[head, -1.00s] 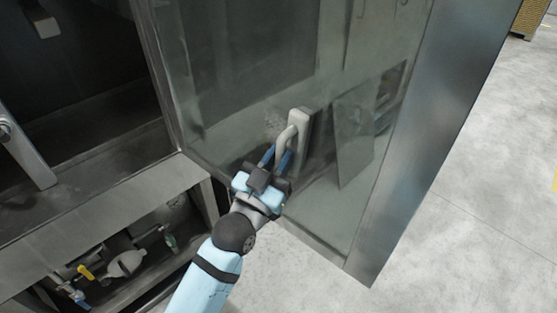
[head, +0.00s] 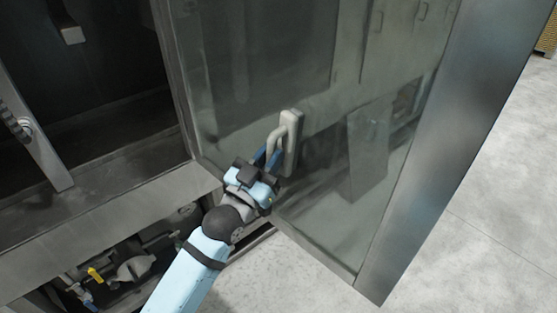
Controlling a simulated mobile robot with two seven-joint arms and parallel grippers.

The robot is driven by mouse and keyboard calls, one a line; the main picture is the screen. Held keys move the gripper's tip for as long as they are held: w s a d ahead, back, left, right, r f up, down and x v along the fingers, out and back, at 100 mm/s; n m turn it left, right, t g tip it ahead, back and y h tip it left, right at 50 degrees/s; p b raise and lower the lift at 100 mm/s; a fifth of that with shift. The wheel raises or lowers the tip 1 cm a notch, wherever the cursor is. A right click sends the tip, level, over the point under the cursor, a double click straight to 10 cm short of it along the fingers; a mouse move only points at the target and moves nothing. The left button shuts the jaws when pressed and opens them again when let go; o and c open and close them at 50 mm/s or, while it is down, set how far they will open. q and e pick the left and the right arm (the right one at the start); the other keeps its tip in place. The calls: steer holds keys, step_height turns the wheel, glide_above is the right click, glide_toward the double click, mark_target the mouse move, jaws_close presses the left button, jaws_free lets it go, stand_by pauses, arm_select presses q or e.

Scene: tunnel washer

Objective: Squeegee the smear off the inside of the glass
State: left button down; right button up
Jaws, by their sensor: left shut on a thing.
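The squeegee (head: 291,140) is a pale grey bar with a looped handle, upright near the middle of the glass (head: 300,212) of the open door. It seems to lie against the pane, though contact is hard to confirm. My left gripper (head: 269,157) is shut on the lower part of the handle. I cannot clearly make out the smear; the squeegee hides part of the pane. My right gripper is not in view.
The door's wide metal edge (head: 438,145) stands on the right. A metal ledge (head: 110,215) and the dark washer opening are at left, above a bay with pipes and a yellow valve handle (head: 95,274). Concrete floor (head: 490,240) is clear at right.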

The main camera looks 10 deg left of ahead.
arm_select(q)
steer(key=shift+w+a, duration=1.4)
steer(key=shift+a, duration=0.75)
steer(key=s+d+r, duration=0.1)
steer(key=s+d, duration=0.5)
steer(key=d, duration=0.3)
steer(key=shift+s+d+r, duration=0.15)
steer(key=shift+d+r, duration=0.05)
steer(key=shift+d, duration=0.15)
steer(key=s+a, duration=0.3)
steer(key=s, duration=0.2)
steer(key=shift+a, duration=0.15)
steer(key=shift+s+a, duration=0.45)
steer(key=shift+s, duration=0.2)
steer(key=shift+s+a, duration=0.4)
steer(key=shift+s, duration=0.25)
